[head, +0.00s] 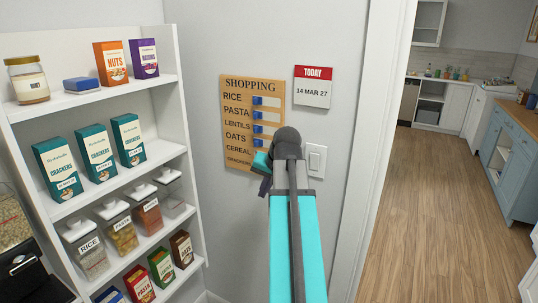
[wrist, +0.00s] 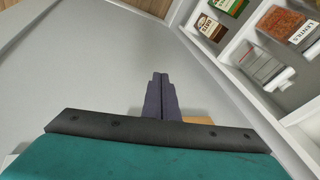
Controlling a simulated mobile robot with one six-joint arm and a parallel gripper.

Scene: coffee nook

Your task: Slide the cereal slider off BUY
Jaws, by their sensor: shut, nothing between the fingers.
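The wooden SHOPPING board (head: 238,110) hangs on the wall in the head view, listing RICE, PASTA, LENTILS, OATS, CEREAL and CRACKERS. Blue sliders show at the left of the pale slots in the upper rows, including the rice slider (head: 257,100) and the oats slider (head: 258,143). My gripper (head: 264,184) is in front of the board's lower right and hides the cereal slider and the lower slots. In the wrist view my gripper (wrist: 160,76) has its dark fingers together and empty. Whether they touch the board or a slider cannot be told.
A calendar (head: 313,87) hangs right of the board, with a light switch (head: 315,160) below, close to my arm. A white shelf (head: 150,87) with boxes and jars stands at the left. A doorway opens at the right onto a wooden floor (head: 430,220).

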